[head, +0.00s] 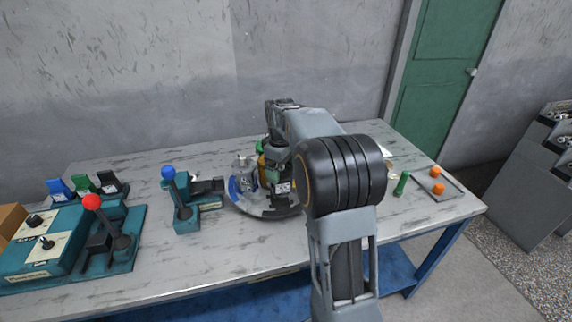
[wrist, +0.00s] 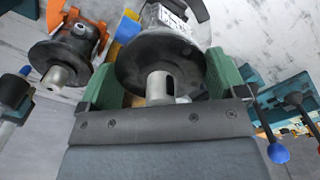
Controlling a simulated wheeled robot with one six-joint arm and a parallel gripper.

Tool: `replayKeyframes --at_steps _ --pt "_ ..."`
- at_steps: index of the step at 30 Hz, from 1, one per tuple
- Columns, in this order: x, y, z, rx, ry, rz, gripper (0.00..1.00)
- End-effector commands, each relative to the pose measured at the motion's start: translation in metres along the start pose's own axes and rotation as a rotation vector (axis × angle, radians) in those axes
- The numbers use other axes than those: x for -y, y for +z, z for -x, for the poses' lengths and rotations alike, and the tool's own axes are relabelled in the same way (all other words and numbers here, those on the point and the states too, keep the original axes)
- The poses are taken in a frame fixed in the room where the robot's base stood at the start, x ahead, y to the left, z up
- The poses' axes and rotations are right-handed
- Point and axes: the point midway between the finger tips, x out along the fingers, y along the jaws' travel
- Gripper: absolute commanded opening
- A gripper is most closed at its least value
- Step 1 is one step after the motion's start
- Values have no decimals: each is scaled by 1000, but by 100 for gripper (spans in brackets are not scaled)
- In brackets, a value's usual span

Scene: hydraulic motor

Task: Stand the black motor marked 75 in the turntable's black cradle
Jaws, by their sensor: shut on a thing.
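In the wrist view my gripper (wrist: 162,64) is shut on a motor (wrist: 150,58) with a wide black flange, a bare metal shaft and a white label too unclear to read. The green finger pads sit on either side of it, and the shaft points toward the gripper's palm. In the head view the held motor (head: 282,187) is upright over or on the turntable (head: 262,212), partly behind my arm. I cannot tell whether it rests in a cradle. The black cradle is not clearly visible.
A blue-knobbed lever unit (head: 184,205) stands left of the turntable. Farther left is a teal control box (head: 60,250) with a red-knobbed lever (head: 110,225). A green cylinder (head: 401,184) and orange pieces (head: 438,188) lie at right. The table front is clear.

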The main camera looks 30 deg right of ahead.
Motion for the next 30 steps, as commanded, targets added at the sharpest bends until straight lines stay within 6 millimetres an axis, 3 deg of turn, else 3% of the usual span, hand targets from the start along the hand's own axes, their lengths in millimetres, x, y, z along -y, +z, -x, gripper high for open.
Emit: replayKeyframes --at_steps 8,18,30 --pt "-3 -6 -4 -4 4 0 16" --pt "-4 -10 -38 -3 3 0 16" --pt "-5 -10 -42 -4 5 0 16"
